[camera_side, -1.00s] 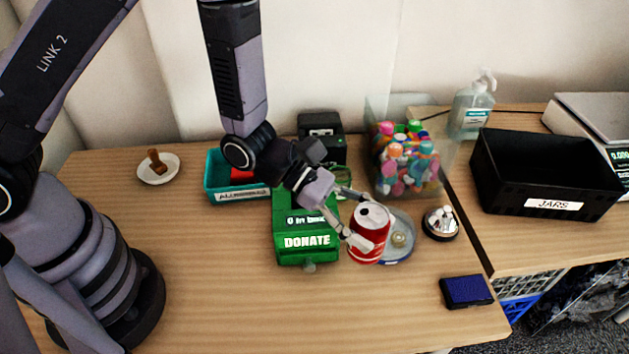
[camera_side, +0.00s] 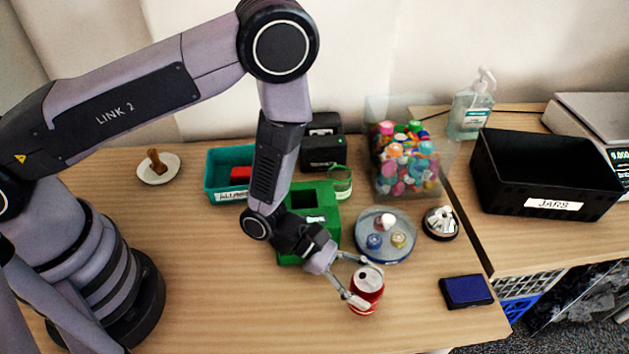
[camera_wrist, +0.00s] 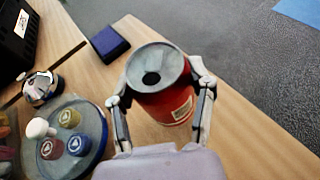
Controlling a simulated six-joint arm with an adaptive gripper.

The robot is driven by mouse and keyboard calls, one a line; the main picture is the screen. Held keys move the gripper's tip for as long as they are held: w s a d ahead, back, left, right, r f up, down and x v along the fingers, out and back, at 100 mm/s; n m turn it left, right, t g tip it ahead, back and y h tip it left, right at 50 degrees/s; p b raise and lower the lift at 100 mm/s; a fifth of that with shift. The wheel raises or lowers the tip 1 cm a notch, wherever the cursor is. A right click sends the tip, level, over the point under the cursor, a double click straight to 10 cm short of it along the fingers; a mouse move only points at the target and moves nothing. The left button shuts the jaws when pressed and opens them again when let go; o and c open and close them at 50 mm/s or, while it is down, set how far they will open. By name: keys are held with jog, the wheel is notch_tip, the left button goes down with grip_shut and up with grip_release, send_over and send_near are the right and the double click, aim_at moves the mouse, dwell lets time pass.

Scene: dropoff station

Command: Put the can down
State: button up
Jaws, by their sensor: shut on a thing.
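A red can (camera_side: 367,291) with a silver top stands about upright near the front of the wooden table (camera_side: 220,300). My gripper (camera_side: 358,283) is shut on it, one finger on each side. In the wrist view the can (camera_wrist: 168,100) sits between the two fingers of my gripper (camera_wrist: 163,100), its top opening towards the camera. I cannot tell whether its base touches the table.
Behind the can are a round tray (camera_side: 378,254) with small items and a green donation box (camera_side: 297,258). A blue pad (camera_side: 466,291) lies to the right. The table's front edge is close.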

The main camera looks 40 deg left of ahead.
jog(key=shift+f, duration=0.95)
jog(key=shift+f, duration=0.1)
jog(key=o, duration=0.8)
